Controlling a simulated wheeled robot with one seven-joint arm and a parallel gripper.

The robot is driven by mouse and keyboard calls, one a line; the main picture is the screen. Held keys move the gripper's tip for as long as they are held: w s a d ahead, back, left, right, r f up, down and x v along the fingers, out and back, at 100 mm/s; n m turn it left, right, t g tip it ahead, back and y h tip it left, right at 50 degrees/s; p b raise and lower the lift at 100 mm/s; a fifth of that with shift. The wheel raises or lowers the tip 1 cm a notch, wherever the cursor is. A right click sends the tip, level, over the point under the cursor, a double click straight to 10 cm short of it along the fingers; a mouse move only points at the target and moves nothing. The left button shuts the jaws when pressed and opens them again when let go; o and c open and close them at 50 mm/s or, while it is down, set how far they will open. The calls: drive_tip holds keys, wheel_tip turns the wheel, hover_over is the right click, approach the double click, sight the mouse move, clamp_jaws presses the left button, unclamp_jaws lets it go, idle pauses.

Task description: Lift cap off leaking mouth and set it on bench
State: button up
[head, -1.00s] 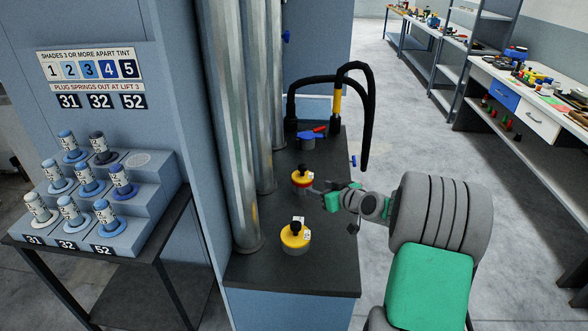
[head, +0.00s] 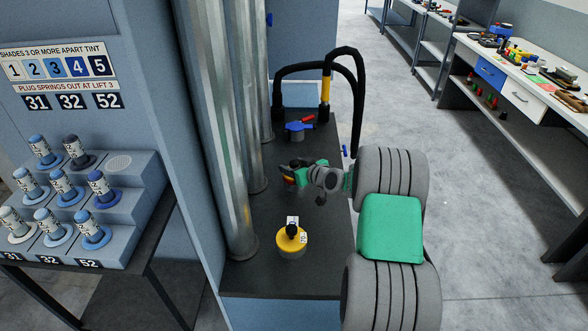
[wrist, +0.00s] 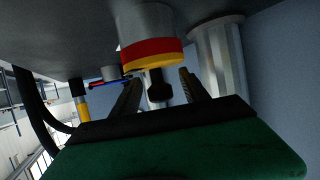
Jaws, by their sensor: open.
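A yellow cap with a red band below it and a black knob sits on a grey mouth on the dark bench (head: 318,227). In the wrist view, which is upside down, I see this yellow cap (wrist: 155,64), its red band (wrist: 151,48) and its black knob (wrist: 157,84). My gripper (wrist: 158,80) is open, with one finger on each side of the knob and visible gaps between. In the head view my gripper (head: 290,174) hides most of this cap. A second yellow cap (head: 291,246) with a black knob and white tags stands nearer on the bench.
Grey vertical pipes (head: 232,150) rise close along the bench's left side. A blue valve (head: 294,131) with a red handle and black hoses (head: 357,90) stand behind the gripper. Stepped bobbins (head: 60,190) are at left. Bare bench lies around the nearer cap.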

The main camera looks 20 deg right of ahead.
drive_tip(key=shift+d, duration=0.1)
clamp_jaws()
idle(0.4)
